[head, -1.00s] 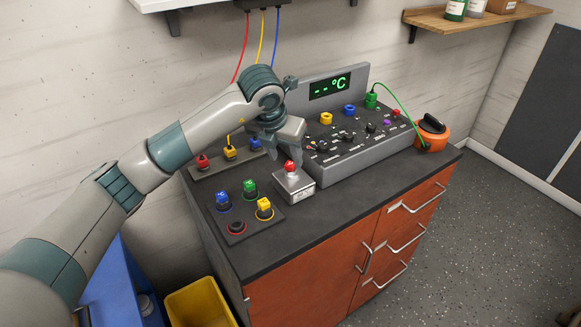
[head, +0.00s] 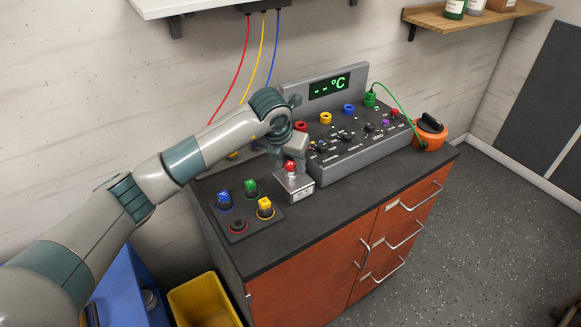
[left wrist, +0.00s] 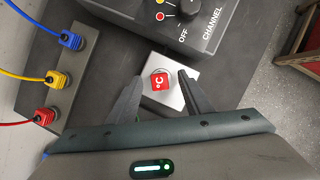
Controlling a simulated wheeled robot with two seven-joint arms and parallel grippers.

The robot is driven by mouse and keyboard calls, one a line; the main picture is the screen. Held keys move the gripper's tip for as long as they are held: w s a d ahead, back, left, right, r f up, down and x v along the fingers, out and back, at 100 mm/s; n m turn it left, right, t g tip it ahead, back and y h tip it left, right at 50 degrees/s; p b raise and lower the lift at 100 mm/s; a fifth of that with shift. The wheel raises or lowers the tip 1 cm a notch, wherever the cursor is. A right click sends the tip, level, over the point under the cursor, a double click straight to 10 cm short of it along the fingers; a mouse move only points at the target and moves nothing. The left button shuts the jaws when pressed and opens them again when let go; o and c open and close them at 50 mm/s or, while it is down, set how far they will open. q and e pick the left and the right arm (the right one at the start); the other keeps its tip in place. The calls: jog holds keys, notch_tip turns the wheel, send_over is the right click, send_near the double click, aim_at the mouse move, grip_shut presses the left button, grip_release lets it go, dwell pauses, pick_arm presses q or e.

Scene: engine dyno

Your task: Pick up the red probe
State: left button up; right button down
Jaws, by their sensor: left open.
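The red probe (head: 291,167), a red block marked °C, stands upright on a square silver block (head: 296,187) on the dark bench top. It also shows in the left wrist view (left wrist: 160,82), between the two dark fingers. My left gripper (left wrist: 159,79) is open, one finger on each side of the probe, with visible gaps to it. In the head view the left gripper (head: 290,158) is right at the probe and partly covers it. My right gripper is not in view.
A dark plate (head: 240,212) with blue, green and yellow probes and an empty red-ringed socket lies left of the silver block. The grey instrument console (head: 350,140) stands close behind it. Cabled plugs (left wrist: 58,78) sit on a strip at the left.

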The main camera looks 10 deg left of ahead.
aim_at(289, 165)
pick_arm(q)
jog(key=c, duration=1.1)
jog(key=shift+c, duration=0.2)
jog(key=shift+r, duration=0.15)
grip_shut()
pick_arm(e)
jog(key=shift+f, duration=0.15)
